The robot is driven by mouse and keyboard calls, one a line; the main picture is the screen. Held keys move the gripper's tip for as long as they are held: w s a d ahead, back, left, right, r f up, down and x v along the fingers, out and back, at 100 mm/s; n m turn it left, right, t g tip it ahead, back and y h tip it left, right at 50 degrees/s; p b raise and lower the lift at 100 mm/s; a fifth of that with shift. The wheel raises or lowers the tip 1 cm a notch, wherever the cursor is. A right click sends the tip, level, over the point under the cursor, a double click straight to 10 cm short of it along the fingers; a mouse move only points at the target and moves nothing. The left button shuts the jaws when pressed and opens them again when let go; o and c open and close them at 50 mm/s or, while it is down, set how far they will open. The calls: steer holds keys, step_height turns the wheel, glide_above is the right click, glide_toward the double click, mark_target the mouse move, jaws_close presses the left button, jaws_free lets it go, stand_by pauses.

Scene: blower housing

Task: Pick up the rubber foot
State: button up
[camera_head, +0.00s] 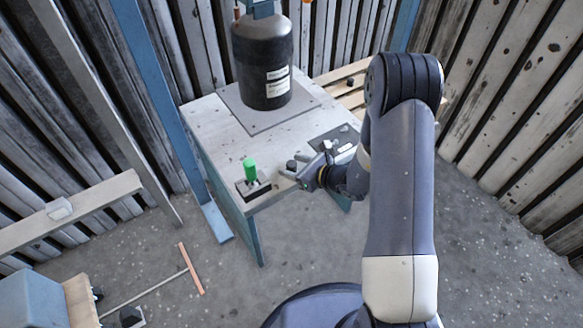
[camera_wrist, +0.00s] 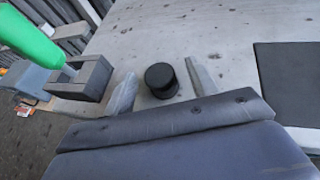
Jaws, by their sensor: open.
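The rubber foot (camera_wrist: 161,80) is a small black cylinder on the grey worktable. In the wrist view it stands between the two open fingers of my gripper (camera_wrist: 160,86), with a gap visible on each side. In the head view the rubber foot (camera_head: 291,165) shows as a small dark shape near the table's front edge, close to my gripper (camera_head: 290,174). My gripper is open and holds nothing. Whether the fingers are level with the foot's full height cannot be told.
A green-handled item (camera_head: 250,170) stands in a dark block (camera_head: 254,188) just left of the foot. A large black canister (camera_head: 263,60) stands on a plate at the back of the table (camera_head: 212,122). A dark flat pad (camera_wrist: 288,80) lies to the right.

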steer(key=shift+w+a+f, duration=0.2)
steer(key=shift+w+a, duration=0.15)
steer(key=shift+a, duration=0.05)
steer(key=c, duration=1)
